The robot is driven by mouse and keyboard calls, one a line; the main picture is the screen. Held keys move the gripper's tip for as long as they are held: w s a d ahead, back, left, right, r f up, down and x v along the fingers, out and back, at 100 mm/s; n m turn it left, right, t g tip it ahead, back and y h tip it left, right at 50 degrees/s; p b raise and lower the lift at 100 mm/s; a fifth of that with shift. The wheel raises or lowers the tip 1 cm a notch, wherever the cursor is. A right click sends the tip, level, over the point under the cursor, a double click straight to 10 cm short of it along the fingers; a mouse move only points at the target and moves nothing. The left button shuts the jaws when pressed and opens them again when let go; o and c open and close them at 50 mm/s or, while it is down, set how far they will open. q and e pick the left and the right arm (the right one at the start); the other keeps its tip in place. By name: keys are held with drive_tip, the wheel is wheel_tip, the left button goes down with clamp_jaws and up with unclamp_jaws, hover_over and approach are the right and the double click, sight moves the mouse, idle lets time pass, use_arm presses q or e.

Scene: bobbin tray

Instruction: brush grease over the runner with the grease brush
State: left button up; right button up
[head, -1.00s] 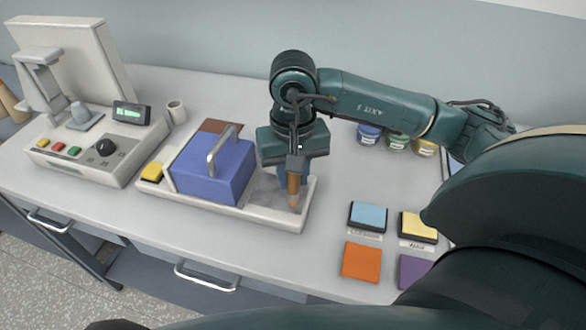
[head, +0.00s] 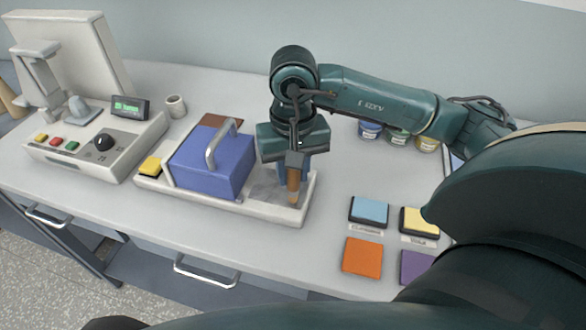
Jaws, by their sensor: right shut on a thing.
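My right gripper (head: 292,172) is shut on the grease brush (head: 293,184), which points downward with its brown part below the jaws. The brush tip is low over the grey right-hand end of the white tray (head: 270,211); I cannot tell whether it touches. The runner is not clearly distinguishable; a grey surface (head: 264,193) in the tray beside the brush may be it. A blue block (head: 205,172) with a metal handle stands in the tray left of the brush. My left gripper is not in view.
A control machine (head: 90,150) with buttons and a dial stands at the left, beside a small cup (head: 175,106). Several jars (head: 398,138) stand behind my right arm. Coloured pads, including an orange one (head: 362,257), lie at the right. The table front is clear.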

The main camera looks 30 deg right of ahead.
drive_tip(key=shift+f+b, duration=0.2)
drive_tip(key=shift+b, duration=0.1)
drive_tip(key=shift+d, duration=0.1)
drive_tip(key=shift+w+d, duration=0.15)
drive_tip(key=shift+w+d+b, duration=0.45)
drive_tip(key=shift+d+b, duration=0.05)
drive_tip(key=shift+b, duration=0.05)
drive_tip(key=shift+w+d+f+b, duration=0.2)
drive_tip(key=shift+w+d+b, duration=1)
drive_tip(key=shift+d, duration=0.25)
drive_tip(key=shift+s+a+f, duration=0.1)
drive_tip(key=shift+s+a, duration=0.6)
drive_tip(key=shift+a, duration=0.15)
drive_tip(key=shift+s+a, duration=0.7)
drive_tip(key=shift+a, duration=0.1)
drive_tip(key=shift+a, duration=0.1)
